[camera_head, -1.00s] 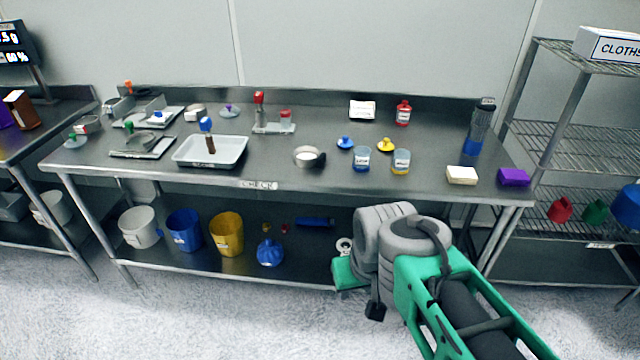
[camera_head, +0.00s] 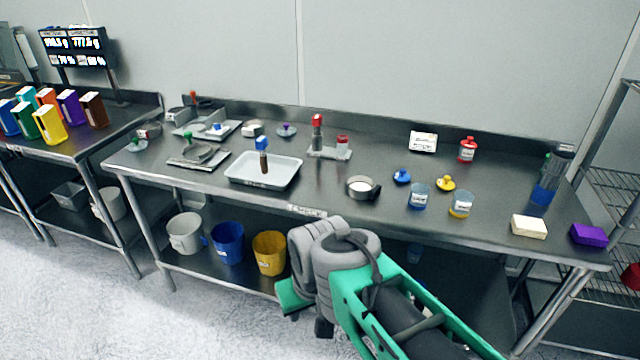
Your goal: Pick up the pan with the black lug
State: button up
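A small round metal pan (camera_head: 360,188) with white contents stands upright near the front edge of the steel table, right of the white tray. A black lug (camera_head: 376,192) sticks out on its right side. My grey and green arm is folded low in front of the table, below the pan and apart from it. The fingers of my gripper do not show, so its opening is hidden.
A white tray (camera_head: 264,171) holds a blue-topped tool. Blue (camera_head: 418,196) and yellow (camera_head: 461,204) labelled cups stand right of the pan, with blue (camera_head: 402,176) and yellow (camera_head: 446,184) knobbed pieces behind. Buckets sit on the shelf below.

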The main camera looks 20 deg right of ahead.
aim_at(358, 187)
jog(key=u, duration=0.1)
jog(key=i, duration=1)
jog(key=z, duration=0.3)
